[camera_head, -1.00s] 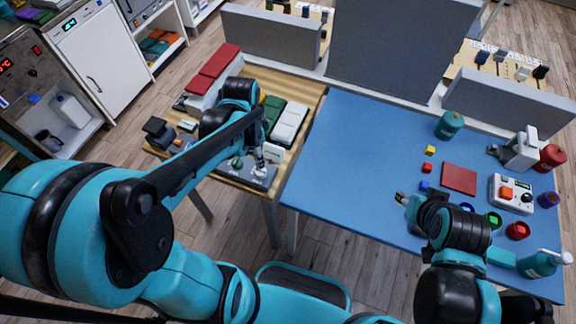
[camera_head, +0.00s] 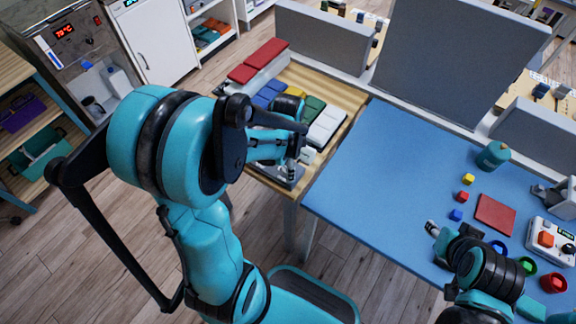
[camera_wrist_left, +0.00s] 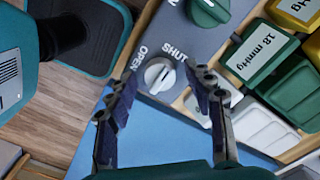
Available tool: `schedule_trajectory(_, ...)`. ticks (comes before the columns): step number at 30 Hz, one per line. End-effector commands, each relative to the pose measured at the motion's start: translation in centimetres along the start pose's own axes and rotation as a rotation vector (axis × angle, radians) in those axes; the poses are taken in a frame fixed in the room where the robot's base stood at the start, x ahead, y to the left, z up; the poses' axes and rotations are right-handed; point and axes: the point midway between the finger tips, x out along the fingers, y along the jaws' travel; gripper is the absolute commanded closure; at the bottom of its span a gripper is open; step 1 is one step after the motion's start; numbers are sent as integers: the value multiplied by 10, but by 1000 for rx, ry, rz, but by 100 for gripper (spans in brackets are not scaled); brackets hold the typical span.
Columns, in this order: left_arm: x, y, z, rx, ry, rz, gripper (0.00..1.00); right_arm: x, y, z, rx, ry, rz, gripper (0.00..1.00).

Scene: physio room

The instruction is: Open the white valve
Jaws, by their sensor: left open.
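The white valve (camera_wrist_left: 159,75) is a round knob with a raised grip bar, on a grey panel (camera_wrist_left: 186,42) in the left wrist view. The word OPEN is printed to its left and SHUT above it on the right. My left gripper (camera_wrist_left: 162,78) is open, with one fingertip on either side of the knob in the picture; I cannot tell whether they touch it. In the head view my left gripper (camera_head: 292,160) is over the panel on the wooden table, and the valve is hard to make out. My right gripper (camera_head: 433,230) is over the blue table.
A green valve (camera_wrist_left: 208,10) sits beside the white one. Green and yellow boxes, one labelled 18 mmHg (camera_wrist_left: 256,52), lie close by. The blue table (camera_head: 375,190) holds small cubes, a red square (camera_head: 495,214), a teal bottle (camera_head: 493,156) and cups. Its left half is clear.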

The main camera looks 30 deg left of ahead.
Motion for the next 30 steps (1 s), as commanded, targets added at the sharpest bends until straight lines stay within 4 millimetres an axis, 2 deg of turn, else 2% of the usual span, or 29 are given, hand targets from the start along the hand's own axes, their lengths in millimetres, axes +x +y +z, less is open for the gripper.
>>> schedule_trajectory(2, 0, 0, 0, 0, 0, 0, 48, 0, 0, 0, 0, 0, 0, 60)
schedule_trajectory(6, 0, 0, 0, 0, 0, 0, 84, 0, 0, 0, 0, 0, 0, 60)
schedule_trajectory(8, 0, 0, 0, 0, 0, 0, 97, 0, 0, 0, 0, 0, 0, 60)
schedule_trajectory(20, 0, 0, 0, -50, 0, 0, 98, 0, 0, 0, 0, 0, 0, 60)
schedule_trajectory(30, 0, 0, 0, -289, 0, 0, 98, 0, 0, 0, 0, 0, 0, 60)
